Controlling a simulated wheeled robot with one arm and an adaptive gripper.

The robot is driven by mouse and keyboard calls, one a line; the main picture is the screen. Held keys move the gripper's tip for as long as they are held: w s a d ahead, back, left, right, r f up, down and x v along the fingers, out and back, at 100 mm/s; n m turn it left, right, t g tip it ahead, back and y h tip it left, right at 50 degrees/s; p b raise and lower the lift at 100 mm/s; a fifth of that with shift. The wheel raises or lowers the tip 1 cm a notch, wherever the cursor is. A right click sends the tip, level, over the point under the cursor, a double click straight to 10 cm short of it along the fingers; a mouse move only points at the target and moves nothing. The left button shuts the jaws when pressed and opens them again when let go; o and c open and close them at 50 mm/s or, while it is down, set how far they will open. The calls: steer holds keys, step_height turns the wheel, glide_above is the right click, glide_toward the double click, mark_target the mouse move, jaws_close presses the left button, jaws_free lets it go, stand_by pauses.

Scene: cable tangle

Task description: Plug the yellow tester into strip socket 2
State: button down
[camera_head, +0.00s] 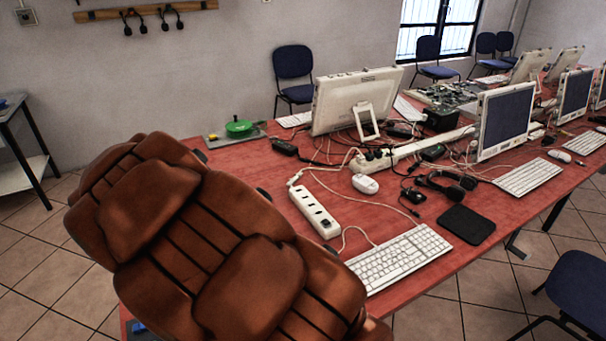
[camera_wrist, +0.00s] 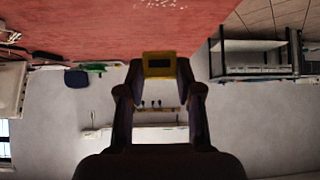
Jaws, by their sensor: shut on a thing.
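In the wrist view my gripper (camera_wrist: 159,72) is shut on the yellow tester (camera_wrist: 150,56). The tester is a small yellow block with a dark window, held between the two fingertips. The wrist view is upside down, with the red table at its top. In the head view a white power strip (camera_head: 315,212) with several dark sockets lies on the red table (camera_head: 440,235), left of a white keyboard. Its socket numbers are too small to read. The gripper and tester cannot be made out in the head view. The strip cannot be made out in the wrist view.
A white keyboard (camera_head: 400,258) and mouse (camera_head: 365,184) lie near the strip. Behind it are a long white cable trunk (camera_head: 420,147) with black plugs, tangled cables and a monitor (camera_head: 353,102). Bare table shows left of the strip.

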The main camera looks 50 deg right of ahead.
steer(key=d+f+m+g+h+b, duration=0.3)
steer(key=f+m+g+h, duration=0.15)
steer(key=m, duration=0.45)
steer(key=a+f+m+g+y+b, duration=0.1)
steer(key=a+m+g+b, duration=0.4)
steer(key=m, duration=0.8)
steer(key=a+g+y, duration=0.1)
steer(key=g, duration=0.1)
steer(key=shift+s+a+f+g, duration=0.15)
steer(key=shift+s+g, duration=0.15)
steer(key=shift+g, duration=0.05)
steer(key=shift+a+m+y, duration=0.1)
steer(key=shift+m+y, duration=0.3)
steer(key=shift+y, duration=0.05)
steer(key=m, duration=0.1)
steer(key=m+y+b, duration=0.1)
steer(key=shift+w+a+m, duration=0.2)
steer(key=shift+w+m, duration=0.1)
steer(key=shift+w, duration=0.1)
steer(key=shift+m+b, duration=0.3)
